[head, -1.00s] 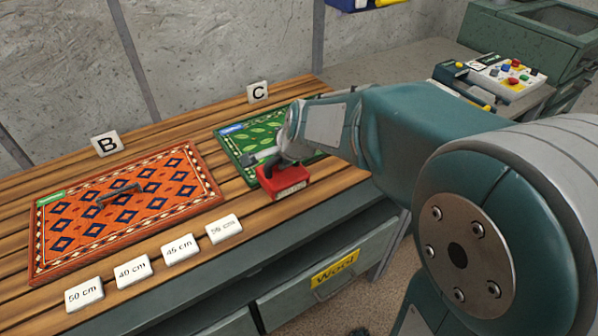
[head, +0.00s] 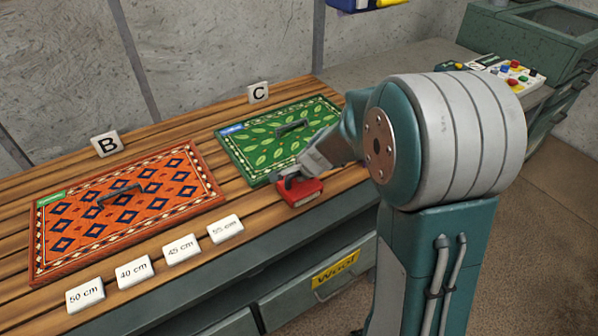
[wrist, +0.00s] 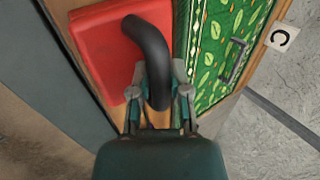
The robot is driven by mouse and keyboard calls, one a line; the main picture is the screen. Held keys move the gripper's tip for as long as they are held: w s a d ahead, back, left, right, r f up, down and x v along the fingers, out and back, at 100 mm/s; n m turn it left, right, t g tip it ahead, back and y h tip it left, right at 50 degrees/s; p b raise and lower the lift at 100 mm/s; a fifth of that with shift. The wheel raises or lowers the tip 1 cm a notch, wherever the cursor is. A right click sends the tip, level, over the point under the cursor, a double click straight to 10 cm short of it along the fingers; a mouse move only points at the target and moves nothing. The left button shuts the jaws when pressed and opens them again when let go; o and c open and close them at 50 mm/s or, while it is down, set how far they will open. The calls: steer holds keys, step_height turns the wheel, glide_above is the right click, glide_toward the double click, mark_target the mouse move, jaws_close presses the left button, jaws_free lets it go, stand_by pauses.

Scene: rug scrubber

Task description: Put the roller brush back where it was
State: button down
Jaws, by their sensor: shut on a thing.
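A red block with a black curved handle is at the table's front edge in the head view (head: 301,193). I take it for the roller brush; no roller shows. In the wrist view its red body (wrist: 101,45) is at upper left and its handle (wrist: 152,45) runs down between my fingers. My gripper (wrist: 160,78) is shut on this handle. In the head view my gripper (head: 287,178) is small and partly hidden by my wrist. I cannot tell whether the red body touches the table.
A green leaf-patterned rug (head: 250,160) lies behind the brush by the C sign (head: 258,92). An orange rug (head: 176,196) lies left by the B sign (head: 106,144). Several white length labels, such as 55 cm (head: 225,229), line the front. The wooden table (head: 258,212) is bare between.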

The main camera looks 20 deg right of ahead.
steer(key=shift+f, duration=0.25)
steer(key=shift+s+f, duration=0.2)
steer(key=shift+f, duration=0.3)
steer(key=c, duration=0.6)
jaws_free()
steer(key=shift+w, duration=0.1)
steer(key=shift+r, duration=0.1)
steer(key=shift+w+r, duration=0.1)
steer(key=shift+r, duration=0.35)
steer(key=v, duration=1.2)
steer(key=s+r+n, duration=0.2)
steer(key=s+n, duration=0.2)
steer(key=s, duration=0.3)
steer(key=s+a+r+n+h, duration=0.1)
steer(key=s+r+n, duration=0.1)
steer(key=s+n, duration=0.3)
steer(key=s+a+r+n+h, duration=0.1)
steer(key=s+r+n, duration=0.1)
steer(key=s+n, duration=0.3)
steer(key=shift+s+r+g, duration=0.15)
steer(key=shift+s+g, duration=0.25)
steer(key=shift+s, duration=1.85)
